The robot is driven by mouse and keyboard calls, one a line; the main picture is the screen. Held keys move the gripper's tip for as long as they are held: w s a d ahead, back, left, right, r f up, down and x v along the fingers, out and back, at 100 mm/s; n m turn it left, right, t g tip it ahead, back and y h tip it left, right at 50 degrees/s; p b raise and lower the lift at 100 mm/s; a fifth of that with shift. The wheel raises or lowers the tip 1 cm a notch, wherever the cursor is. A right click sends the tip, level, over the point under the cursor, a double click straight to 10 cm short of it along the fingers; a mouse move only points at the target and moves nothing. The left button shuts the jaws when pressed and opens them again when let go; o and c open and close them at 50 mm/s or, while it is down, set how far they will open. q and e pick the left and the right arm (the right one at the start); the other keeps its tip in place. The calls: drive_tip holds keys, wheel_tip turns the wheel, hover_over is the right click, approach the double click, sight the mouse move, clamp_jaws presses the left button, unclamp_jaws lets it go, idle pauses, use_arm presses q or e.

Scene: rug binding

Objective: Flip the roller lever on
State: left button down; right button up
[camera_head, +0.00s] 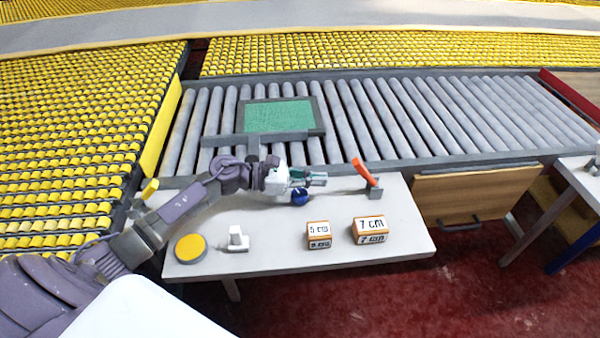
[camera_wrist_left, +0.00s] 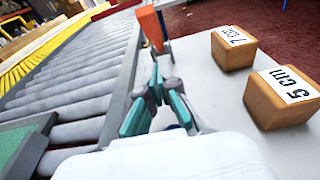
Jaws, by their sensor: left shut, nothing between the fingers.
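The roller lever (camera_head: 366,176) has an orange handle on a grey base at the back edge of the white table. Its handle leans up and to the left in the head view. In the left wrist view the orange lever (camera_wrist_left: 152,26) stands straight ahead, beyond the fingertips. My left gripper (camera_head: 322,179) is shut and empty, to the left of the lever and apart from it. Its teal fingers (camera_wrist_left: 155,84) show in the left wrist view. My right gripper is not in view.
The white table (camera_head: 275,260) carries a 7 cm block (camera_head: 369,230), a 5 cm block (camera_head: 319,235), a white piece (camera_head: 237,239), a yellow disc (camera_head: 190,248) and a blue knob (camera_head: 300,197). A roller conveyor (camera_head: 370,115) with a green panel (camera_head: 278,115) lies behind.

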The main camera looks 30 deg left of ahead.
sight(359, 172)
use_arm(q)
drive_tip(key=x, duration=0.2)
drive_tip(key=p+x, duration=0.1)
drive_tip(key=shift+w+d+r, duration=0.15)
drive_tip(key=shift+d+r, duration=0.1)
drive_tip(key=shift+d, duration=0.1)
drive_tip(key=shift+w+d+r+p, duration=0.5)
drive_tip(key=shift+d+r+p, duration=0.05)
drive_tip(key=shift+d+r, duration=0.2)
drive_tip(key=shift+w+d+r, duration=0.15)
drive_tip(key=shift+w+d, duration=0.1)
drive_tip(key=shift+d, duration=0.1)
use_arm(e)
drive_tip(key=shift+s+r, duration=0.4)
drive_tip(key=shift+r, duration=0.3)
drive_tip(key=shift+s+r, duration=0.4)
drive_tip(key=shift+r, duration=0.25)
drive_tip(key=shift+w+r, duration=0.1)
